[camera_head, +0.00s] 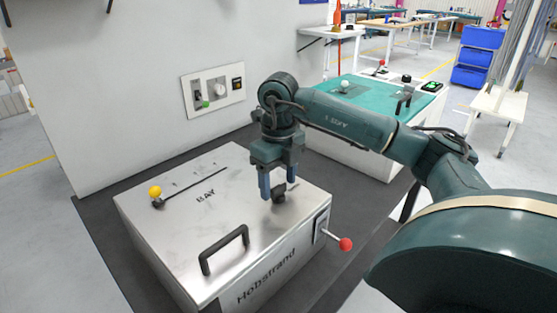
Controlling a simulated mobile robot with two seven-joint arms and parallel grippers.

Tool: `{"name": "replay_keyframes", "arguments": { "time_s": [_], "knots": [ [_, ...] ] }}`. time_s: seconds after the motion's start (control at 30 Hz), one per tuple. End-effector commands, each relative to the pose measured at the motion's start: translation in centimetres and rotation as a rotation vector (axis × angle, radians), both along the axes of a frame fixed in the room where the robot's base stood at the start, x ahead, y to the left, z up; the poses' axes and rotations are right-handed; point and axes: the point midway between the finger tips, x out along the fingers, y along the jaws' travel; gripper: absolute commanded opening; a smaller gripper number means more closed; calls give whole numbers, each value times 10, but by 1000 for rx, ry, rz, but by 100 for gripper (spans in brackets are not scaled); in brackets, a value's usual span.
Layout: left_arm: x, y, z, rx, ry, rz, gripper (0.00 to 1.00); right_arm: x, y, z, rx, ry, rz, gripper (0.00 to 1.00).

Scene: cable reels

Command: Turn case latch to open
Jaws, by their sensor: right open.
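The case (165,230) is a pale metal box marked "BAY" on top and "Hobstrand" on its front. A small dark latch knob (279,195) sits on its top near the back right edge. My right gripper (278,184) points down over this knob, open, with its blue fingers apart. The knob shows between and just below the fingertips; I cannot tell whether they touch it. The latch's exact turn angle is partly hidden by the fingers. My left gripper is not in view.
On the case are a black handle (225,247) and a slot lever with a yellow ball (155,191). A red-ball lever (345,244) sticks out at its right side. A wall panel (213,89) is behind. A green-topped bench (375,98) stands behind my right arm.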

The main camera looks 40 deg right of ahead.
Motion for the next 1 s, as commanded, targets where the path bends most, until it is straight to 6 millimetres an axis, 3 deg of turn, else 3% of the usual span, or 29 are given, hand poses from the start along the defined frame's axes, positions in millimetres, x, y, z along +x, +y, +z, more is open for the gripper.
{"name": "replay_keyframes", "arguments": {
  "time_s": [0.23,0.4,0.5,0.7,1.0],
  "knots": [
    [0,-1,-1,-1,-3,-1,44,1,0,50,2,-8,1,61],
    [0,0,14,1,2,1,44,0,-1,93,-2,-5,-2,61],
    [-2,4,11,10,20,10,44,0,0,108,-1,-4,-2,61],
    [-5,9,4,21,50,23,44,0,0,124,0,-1,-1,61],
    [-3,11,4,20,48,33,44,0,0,125,1,0,-1,61]
  ]
}}
